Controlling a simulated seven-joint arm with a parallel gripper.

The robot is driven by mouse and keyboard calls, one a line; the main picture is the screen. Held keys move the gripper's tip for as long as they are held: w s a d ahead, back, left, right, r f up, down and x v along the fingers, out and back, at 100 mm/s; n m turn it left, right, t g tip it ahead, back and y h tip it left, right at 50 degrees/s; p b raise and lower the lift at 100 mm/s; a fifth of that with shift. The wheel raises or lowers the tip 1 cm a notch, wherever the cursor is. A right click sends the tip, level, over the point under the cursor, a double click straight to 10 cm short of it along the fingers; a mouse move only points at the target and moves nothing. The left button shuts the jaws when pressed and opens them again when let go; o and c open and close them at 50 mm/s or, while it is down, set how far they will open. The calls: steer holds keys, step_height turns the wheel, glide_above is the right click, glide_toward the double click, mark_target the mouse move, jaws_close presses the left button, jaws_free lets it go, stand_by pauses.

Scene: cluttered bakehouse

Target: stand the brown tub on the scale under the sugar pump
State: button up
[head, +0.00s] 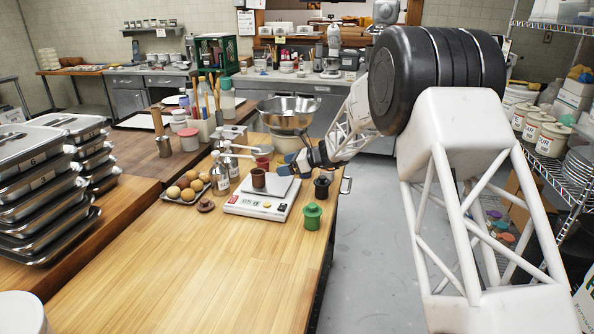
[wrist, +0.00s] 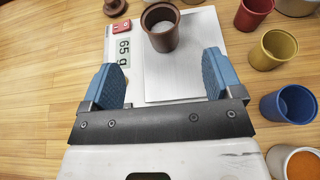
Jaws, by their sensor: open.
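The brown tub (head: 259,178) stands upright on the scale (head: 244,206), on its metal plate. In the wrist view the tub (wrist: 162,38) has white contents, and the scale (wrist: 135,20) display reads 65 g. Two pump bottles (head: 220,179) with long spouts stand behind the scale; I cannot tell which is the sugar pump, or whether a spout is over the tub. My gripper (wrist: 163,80) is open and empty, its blue fingers apart, with the tub ahead of them and not between them. In the head view my gripper (head: 292,163) is right of the tub.
A brown lid (head: 205,205) and a tray of round buns (head: 184,188) lie left of the scale. A green jar (head: 312,217) and a dark jar (head: 321,187) stand right. Yellow (wrist: 279,48) and blue (wrist: 289,104) tubs are close right of my gripper. The front tabletop is clear.

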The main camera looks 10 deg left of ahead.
steer(key=shift+d, duration=0.1)
steer(key=s+d+r+n+h, duration=0.3)
steer(key=s+d+r+n, duration=0.35)
steer(key=s+d, duration=0.7)
steer(key=s+d+r+n+h, duration=0.3)
steer(key=s+d+r, duration=0.6)
steer(key=s+d, duration=0.45)
steer(key=s+d+f+n+t+h, duration=0.1)
steer(key=s+d+n+h, duration=0.1)
steer(key=s+d, duration=0.4)
steer(key=s+d+f+n+h, duration=0.1)
steer(key=s+d+n+h, duration=0.2)
steer(key=s+d, duration=0.4)
steer(key=s+d+f+n+t+h, duration=0.1)
steer(key=s+d, duration=0.5)
steer(key=s, duration=1.3)
steer(key=shift+d+f+n+t+h, duration=0.2)
steer(key=shift+f+n+t+h, duration=0.15)
steer(key=shift+n+h, duration=0.65)
